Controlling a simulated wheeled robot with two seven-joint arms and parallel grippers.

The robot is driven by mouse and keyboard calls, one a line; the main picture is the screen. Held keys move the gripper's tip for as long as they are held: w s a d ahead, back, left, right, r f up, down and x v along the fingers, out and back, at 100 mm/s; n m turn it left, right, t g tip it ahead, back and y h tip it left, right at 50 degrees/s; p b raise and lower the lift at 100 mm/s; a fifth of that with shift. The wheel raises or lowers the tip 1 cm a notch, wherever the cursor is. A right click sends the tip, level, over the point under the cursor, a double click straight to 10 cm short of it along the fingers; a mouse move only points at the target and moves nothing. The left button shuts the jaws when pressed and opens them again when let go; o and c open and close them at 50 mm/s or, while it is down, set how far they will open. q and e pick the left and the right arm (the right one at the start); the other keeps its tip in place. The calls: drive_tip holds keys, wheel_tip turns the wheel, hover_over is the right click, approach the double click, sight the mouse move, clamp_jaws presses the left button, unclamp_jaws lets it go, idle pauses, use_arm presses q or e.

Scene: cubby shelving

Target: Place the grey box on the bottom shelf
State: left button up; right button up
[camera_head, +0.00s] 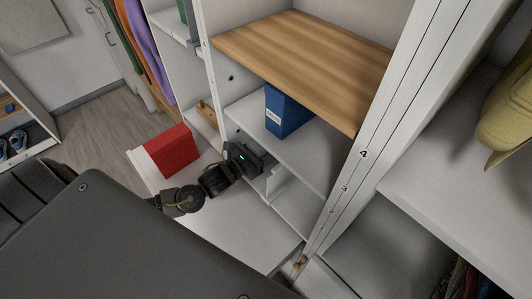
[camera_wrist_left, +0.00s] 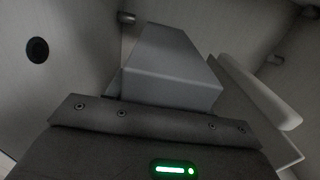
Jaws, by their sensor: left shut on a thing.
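The grey box (camera_wrist_left: 172,72) shows in the left wrist view, directly in front of my left gripper (camera_wrist_left: 165,105), which is shut on it. Its far end points into a pale cubby corner. In the head view my left gripper (camera_head: 262,162) reaches into the lower compartment of the white shelving, beneath the shelf with the blue binder. There the box is mostly hidden by the gripper and the shelf above. I cannot tell whether the box touches the bottom shelf (camera_head: 285,212). My right gripper is not in view.
A blue binder (camera_head: 284,112) stands on the shelf above, under a wooden shelf (camera_head: 305,60). A red box (camera_head: 171,151) sits on the white surface left of my arm. A white rounded bar (camera_wrist_left: 262,92) lies close right of the grey box. A shelving upright (camera_head: 365,150) stands at right.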

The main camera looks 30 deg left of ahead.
use_arm(q)
drive_tip(key=shift+f, duration=1.45)
drive_tip(key=shift+w+f, duration=0.2)
drive_tip(key=shift+f, duration=0.3)
drive_tip(key=shift+d+f, duration=0.1)
drive_tip(key=shift+f, duration=0.1)
drive_tip(key=o, duration=1.1)
